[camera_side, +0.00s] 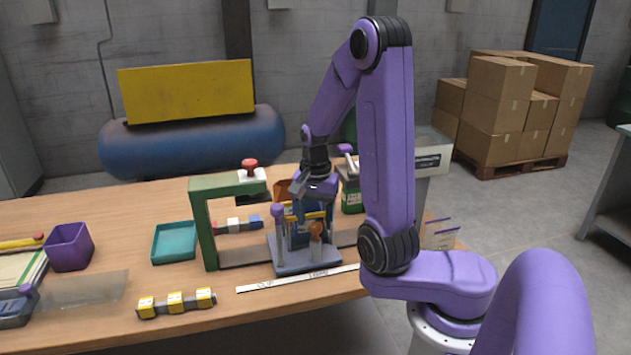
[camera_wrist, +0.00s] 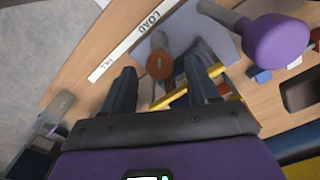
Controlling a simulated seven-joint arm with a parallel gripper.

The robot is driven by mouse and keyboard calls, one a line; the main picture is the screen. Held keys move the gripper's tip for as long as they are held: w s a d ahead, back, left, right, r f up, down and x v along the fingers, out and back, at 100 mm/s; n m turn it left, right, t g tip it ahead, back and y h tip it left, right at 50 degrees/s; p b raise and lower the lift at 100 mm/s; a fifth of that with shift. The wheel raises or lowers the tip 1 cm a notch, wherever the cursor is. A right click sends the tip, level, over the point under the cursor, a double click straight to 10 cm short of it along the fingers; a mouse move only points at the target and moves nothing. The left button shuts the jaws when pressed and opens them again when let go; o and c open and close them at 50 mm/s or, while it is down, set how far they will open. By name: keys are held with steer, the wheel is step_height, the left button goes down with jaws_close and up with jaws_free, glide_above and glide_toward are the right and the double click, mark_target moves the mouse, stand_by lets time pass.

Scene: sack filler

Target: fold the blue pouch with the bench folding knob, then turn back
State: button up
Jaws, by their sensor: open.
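The blue pouch (camera_side: 299,232) stands upright in a grey-blue bench fixture (camera_side: 306,262), with a yellow bar across it. My gripper (camera_side: 312,192) is above the fixture and hides part of the pouch. In the wrist view my gripper (camera_wrist: 163,78) is open and empty. An orange-brown knob (camera_side: 316,229) on a post at the fixture's front shows in the wrist view (camera_wrist: 158,67) in line with the gap between the fingertips, apart from them. A purple-topped post (camera_side: 278,211) stands at the fixture's left, large in the wrist view (camera_wrist: 275,40). I cannot tell which one is the folding knob.
A green press frame (camera_side: 203,228) with a red knob stands left of the fixture. A white label strip (camera_side: 300,278) lies in front. A teal tray (camera_side: 174,243), purple cup (camera_side: 69,246) and yellow-black blocks (camera_side: 176,302) are farther left. A grey bin stands behind my arm.

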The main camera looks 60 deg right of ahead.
mark_target(316, 225)
step_height(316, 225, up, 16)
steer(key=shift+r, duration=0.2)
stand_by(0.5)
step_height(316, 225, down, 18)
steer(key=n, duration=1.2)
steer(key=shift+s+r, duration=0.1)
steer(key=shift+r, duration=0.05)
steer(key=c, duration=1)
